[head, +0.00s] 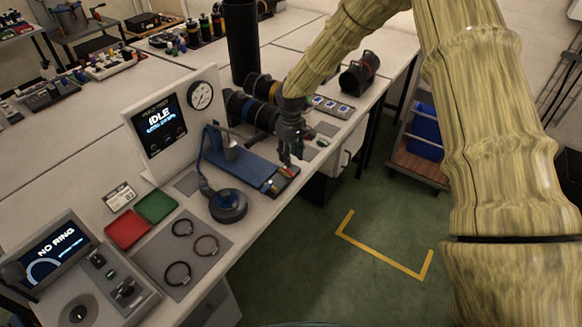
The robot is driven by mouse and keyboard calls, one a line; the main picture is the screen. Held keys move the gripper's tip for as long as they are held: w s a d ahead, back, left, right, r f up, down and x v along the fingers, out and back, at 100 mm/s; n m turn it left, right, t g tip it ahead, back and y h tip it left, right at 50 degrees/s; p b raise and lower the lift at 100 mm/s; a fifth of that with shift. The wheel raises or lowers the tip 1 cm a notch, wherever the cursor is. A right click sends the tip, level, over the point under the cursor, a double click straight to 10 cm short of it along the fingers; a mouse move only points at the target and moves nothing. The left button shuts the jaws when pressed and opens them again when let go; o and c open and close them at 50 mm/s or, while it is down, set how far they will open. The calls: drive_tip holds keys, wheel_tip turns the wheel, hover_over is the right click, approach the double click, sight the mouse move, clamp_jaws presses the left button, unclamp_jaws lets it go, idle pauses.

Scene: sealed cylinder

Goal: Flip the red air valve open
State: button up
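A small red part (288,171), which looks like the air valve's handle, sits on a dark block at the right end of the blue fixture (240,165), near the bench's front edge. Its exact position, open or shut, is too small to tell. My gripper (289,157) points down just above and beside the red part, reached by my arm in a wood-patterned sleeve. I cannot tell whether the fingers touch the red part or how far apart they are. The fingers partly hide the area behind it.
A panel reading "IDLE" (160,122) with a gauge (200,96) stands behind the fixture. A dark round base with a blue hose (228,206) is at its left. Dark cylinders (250,110) lie behind my gripper. Red (127,228) and green (156,206) trays lie left. Green floor is clear in front.

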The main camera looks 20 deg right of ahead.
sight(291, 172)
drive_tip(key=shift+f+p, duration=1.05)
drive_tip(key=shift+f, duration=2.3)
clamp_jaws()
